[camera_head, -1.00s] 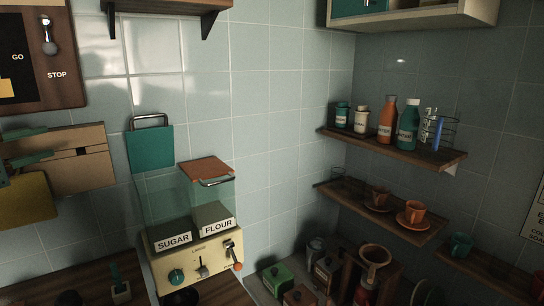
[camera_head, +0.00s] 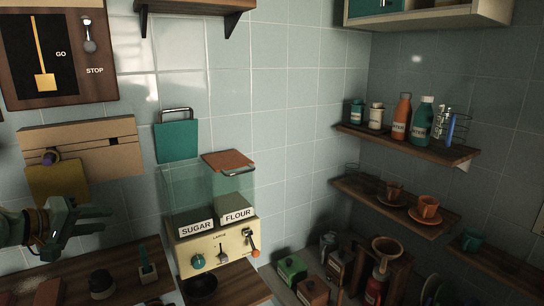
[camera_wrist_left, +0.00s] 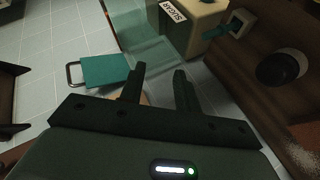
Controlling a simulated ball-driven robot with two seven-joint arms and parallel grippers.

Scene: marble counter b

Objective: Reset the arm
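My left gripper (camera_head: 104,221) is at the lower left of the head view, its dark green fingers pointing right. In the left wrist view its two fingers (camera_wrist_left: 159,80) stand apart with nothing between them, so it is open and empty. In the head view it hangs in the air left of the sugar and flour dispenser (camera_head: 222,249), below the wall-mounted wooden box (camera_head: 100,150). My right gripper is not in view.
A green-handled tool in a holder (camera_head: 147,270) and a dark round knob-like object (camera_head: 102,283) sit on the counter below the gripper. Wall shelves (camera_head: 410,145) with bottles and cups are at right.

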